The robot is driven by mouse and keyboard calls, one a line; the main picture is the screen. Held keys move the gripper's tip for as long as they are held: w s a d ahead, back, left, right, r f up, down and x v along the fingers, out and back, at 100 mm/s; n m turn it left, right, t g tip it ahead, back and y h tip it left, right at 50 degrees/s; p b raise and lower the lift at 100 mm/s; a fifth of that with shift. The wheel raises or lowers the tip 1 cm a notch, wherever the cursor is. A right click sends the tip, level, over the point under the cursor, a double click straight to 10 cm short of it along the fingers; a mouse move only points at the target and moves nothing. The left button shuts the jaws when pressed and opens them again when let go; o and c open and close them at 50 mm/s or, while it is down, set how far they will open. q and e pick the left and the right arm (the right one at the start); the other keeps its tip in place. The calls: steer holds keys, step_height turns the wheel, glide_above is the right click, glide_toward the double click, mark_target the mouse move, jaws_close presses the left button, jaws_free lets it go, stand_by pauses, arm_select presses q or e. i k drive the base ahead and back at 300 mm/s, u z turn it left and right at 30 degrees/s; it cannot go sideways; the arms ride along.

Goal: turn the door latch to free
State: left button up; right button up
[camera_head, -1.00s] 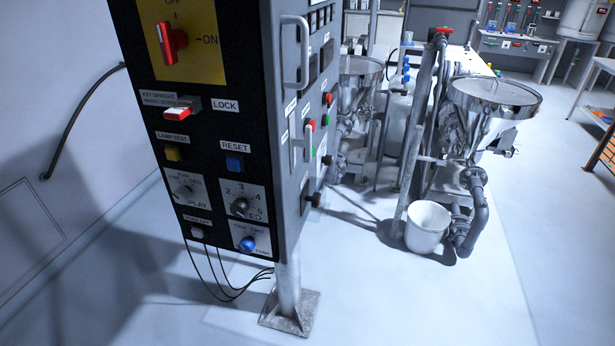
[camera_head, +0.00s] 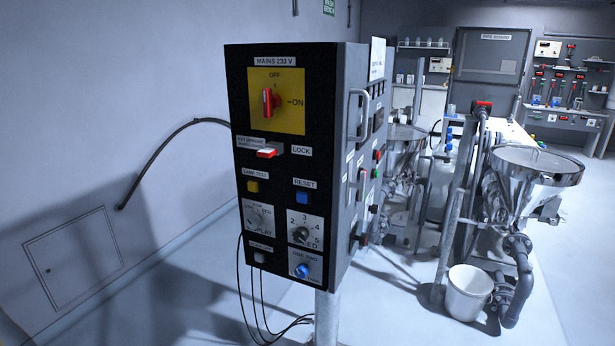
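A black-fronted control cabinet (camera_head: 277,221) stands on a post at the centre of the head view. The latch with a red and white handle (camera_head: 268,152) sits on its front, beside the LOCK label (camera_head: 301,151). The handle points roughly toward me and sideways, not upright. A small label above it is too small to read surely. Above the latch is a red rotary switch (camera_head: 268,102) on a yellow plate, marked OFF and ON, its handle upright. Neither of my grippers is in view.
A grey bar handle (camera_head: 358,115) runs up the cabinet's right side. Several buttons and knobs sit below the latch, and thin cables hang beneath. Right of it stand a steel hopper (camera_head: 532,185), pipework and a white bucket (camera_head: 467,293). The floor in front is partly free.

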mark_target(360, 186)
steer(key=u, duration=0.3)
steer(key=i, duration=1)
steer(key=z, duration=0.75)
